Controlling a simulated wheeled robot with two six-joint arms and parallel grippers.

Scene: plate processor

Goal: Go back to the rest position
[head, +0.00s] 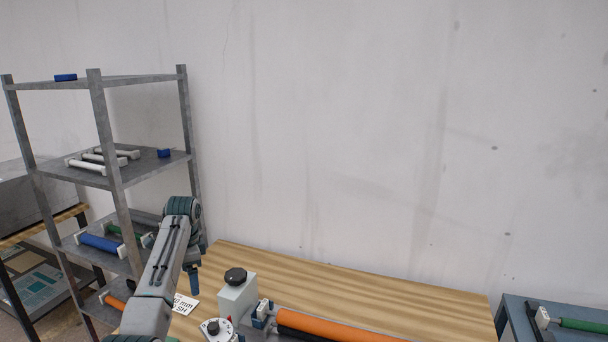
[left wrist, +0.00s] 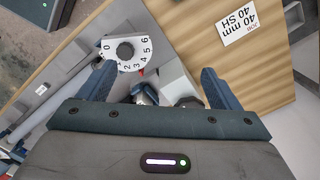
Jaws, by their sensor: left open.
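My left arm comes in from the lower left in the head view, and its gripper (head: 194,279) points down above the wooden bench (head: 330,275). In the left wrist view the two blue fingers of this gripper (left wrist: 156,86) stand wide apart, with nothing held between them. A white dial with a black knob (left wrist: 125,49), numbered 0 to 6, lies beyond the fingers; it also shows in the head view (head: 213,328). My right gripper is in neither view.
A grey box with a black knob (head: 237,299) and an orange roller (head: 335,328) are on the bench. A job card (left wrist: 238,27) lies near them. A metal rack (head: 105,130) with rollers stands left. A blue-grey table (head: 516,318) with a green roller stands right.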

